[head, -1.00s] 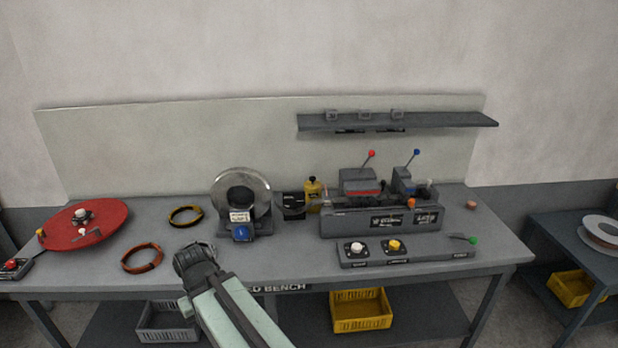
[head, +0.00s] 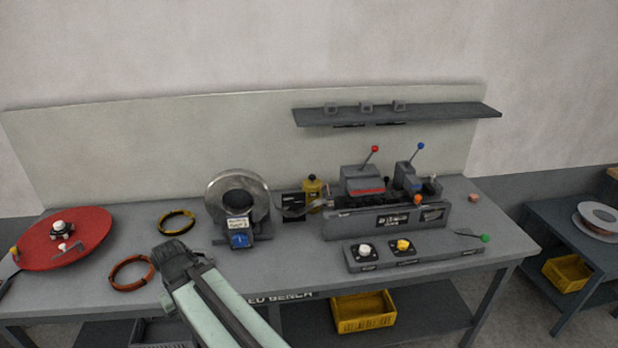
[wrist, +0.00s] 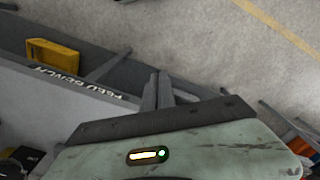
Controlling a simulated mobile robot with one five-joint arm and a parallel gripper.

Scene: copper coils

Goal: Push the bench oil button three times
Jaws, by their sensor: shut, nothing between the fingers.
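A low control panel (head: 430,257) lies at the bench's front right. It carries a white button (head: 364,250), a yellow button (head: 403,245) and a green-tipped lever (head: 485,238). Their labels are too small to read, so I cannot tell which is the oil button. A small yellow container with a black knob (head: 312,190) stands left of the grey machine. My gripper (head: 172,256) is over the bench's front left, well left of the panel and touching no button. In the wrist view its fingers (wrist: 157,92) are together and empty; no button shows there.
On the bench (head: 300,262) stand a red disc (head: 75,240), two wire coils, a metal ring on a stand (head: 238,185) and a grey machine (head: 385,222) with levers. A shelf (head: 440,115) hangs above. Yellow crates sit below and right. Bench space before the ring stand is clear.

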